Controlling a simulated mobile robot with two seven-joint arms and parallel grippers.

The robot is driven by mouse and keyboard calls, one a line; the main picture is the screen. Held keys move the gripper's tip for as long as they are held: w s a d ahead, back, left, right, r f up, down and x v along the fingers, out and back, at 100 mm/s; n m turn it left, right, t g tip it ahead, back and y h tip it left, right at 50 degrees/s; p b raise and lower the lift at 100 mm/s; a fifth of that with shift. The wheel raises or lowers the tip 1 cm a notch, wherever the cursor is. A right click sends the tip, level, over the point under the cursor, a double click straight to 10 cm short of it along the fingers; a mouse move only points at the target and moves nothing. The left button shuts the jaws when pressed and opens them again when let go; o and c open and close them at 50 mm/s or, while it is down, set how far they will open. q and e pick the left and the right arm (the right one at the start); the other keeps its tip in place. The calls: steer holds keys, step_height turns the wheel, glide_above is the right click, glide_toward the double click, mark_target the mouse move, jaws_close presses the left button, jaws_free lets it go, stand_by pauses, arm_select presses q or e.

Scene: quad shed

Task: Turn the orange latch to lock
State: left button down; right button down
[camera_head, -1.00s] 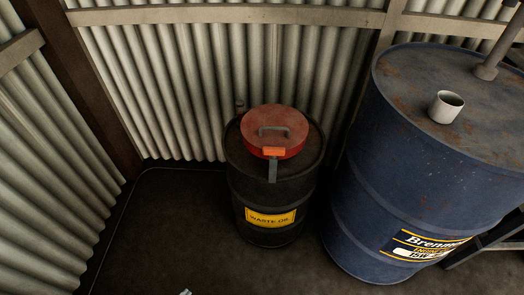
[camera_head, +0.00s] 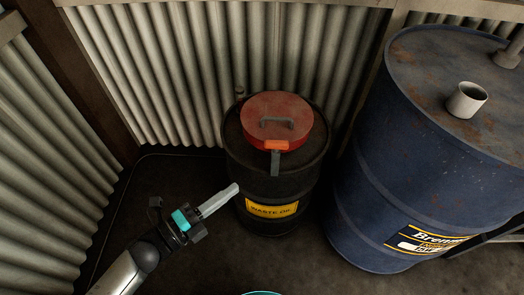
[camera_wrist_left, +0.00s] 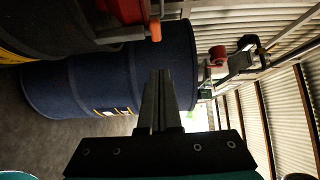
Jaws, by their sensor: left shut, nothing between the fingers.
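The orange latch (camera_head: 277,146) sits at the front edge of the round red lid (camera_head: 290,110), above a grey metal strap. The lid, with a grey handle on top, lies on the black waste oil drum (camera_head: 270,190). My left gripper (camera_head: 237,188) is shut and empty, to the left of and below the latch, close to the drum's side in the picture. In the left wrist view the latch shows at the top (camera_wrist_left: 155,30), and the shut fingers (camera_wrist_left: 159,75) point up the picture, apart from it. My right gripper is not in view.
A large blue drum (camera_head: 430,140) stands close on the right, with a white cup (camera_head: 467,99) on its top. Corrugated walls (camera_head: 190,70) close in the corner behind and left. The floor at front left is mostly clear.

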mark_target(275, 146)
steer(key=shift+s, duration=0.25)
